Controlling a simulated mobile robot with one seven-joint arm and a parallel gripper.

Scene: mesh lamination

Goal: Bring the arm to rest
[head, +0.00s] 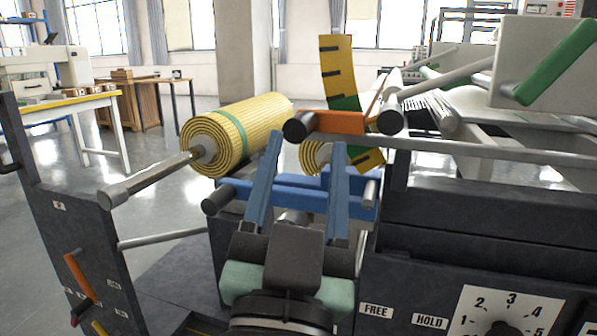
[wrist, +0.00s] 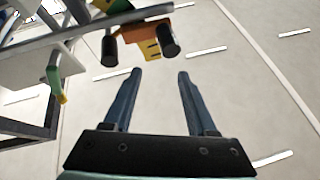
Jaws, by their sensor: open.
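My gripper (head: 307,146) is raised in the middle of the head view, its two blue fingers spread apart with nothing between them. In the wrist view my gripper (wrist: 156,75) is also open and empty. From the head camera, the fingers overlap the blue frame of the machine and stand just below an orange bar (head: 338,122). In the wrist view the orange piece (wrist: 136,47) lies beyond the fingertips, with dark round roller ends beside it. No contact shows in either view.
A yellow mesh roll (head: 252,125) sits on a metal shaft left of the fingers. A yellow strip (head: 338,65) stands upright behind. A dark panel with a dial (head: 510,312) is at the lower right. A green-handled lever (head: 555,62) is at the upper right. Open floor (head: 160,180) lies left.

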